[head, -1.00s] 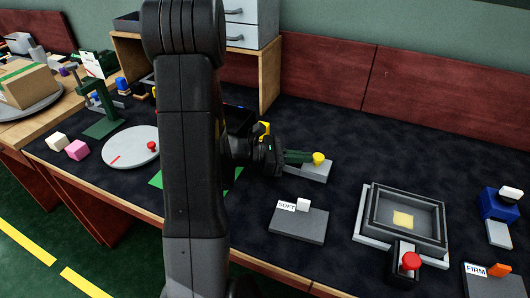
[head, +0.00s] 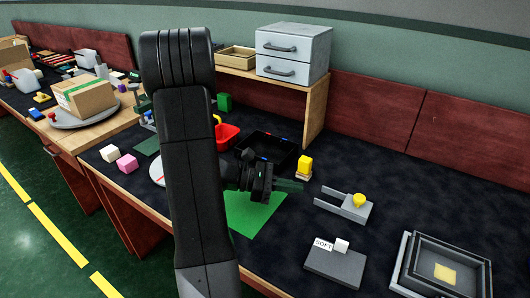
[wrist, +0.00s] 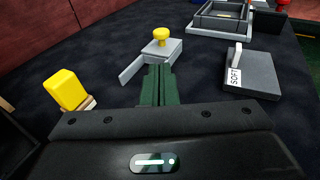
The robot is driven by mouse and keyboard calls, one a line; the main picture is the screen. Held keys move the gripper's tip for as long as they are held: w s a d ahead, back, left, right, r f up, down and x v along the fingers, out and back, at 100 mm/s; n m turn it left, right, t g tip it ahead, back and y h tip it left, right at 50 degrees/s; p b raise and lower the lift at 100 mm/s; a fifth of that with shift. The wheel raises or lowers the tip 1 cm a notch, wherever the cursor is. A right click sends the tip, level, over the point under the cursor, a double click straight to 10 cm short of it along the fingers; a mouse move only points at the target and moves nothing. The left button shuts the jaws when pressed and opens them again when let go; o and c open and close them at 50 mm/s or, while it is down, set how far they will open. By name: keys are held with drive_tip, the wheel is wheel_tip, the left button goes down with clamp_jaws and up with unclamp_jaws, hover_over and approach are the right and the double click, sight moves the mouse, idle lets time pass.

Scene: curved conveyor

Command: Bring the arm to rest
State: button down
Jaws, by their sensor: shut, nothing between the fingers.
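My gripper (head: 289,186) is shut and empty, held out over the dark bench top, with its green fingers pressed together. The fingers also show in the wrist view (wrist: 158,86), pointing at a grey fixture (wrist: 150,60) with a yellow knob (wrist: 161,36). In the head view that fixture (head: 343,206) lies to the right of the fingertips and apart from them. My dark upright arm hides part of the bench behind it.
A yellow block (head: 305,164) stands on a small wooden base near my gripper. A black tray (head: 268,150), a red bin (head: 228,136) and a green mat (head: 254,207) are close by. A grey pad labelled SOFT (head: 335,267) and a square grey tray (head: 404,284) lie to the right.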

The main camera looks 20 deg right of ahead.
sight(354, 198)
idle(0.3)
drive_tip(key=x, duration=0.6)
drive_tip(key=b+x, duration=0.1)
drive_tip(key=x, duration=0.6)
drive_tip(key=shift+s, duration=0.25)
drive_tip(key=shift+a, duration=0.1)
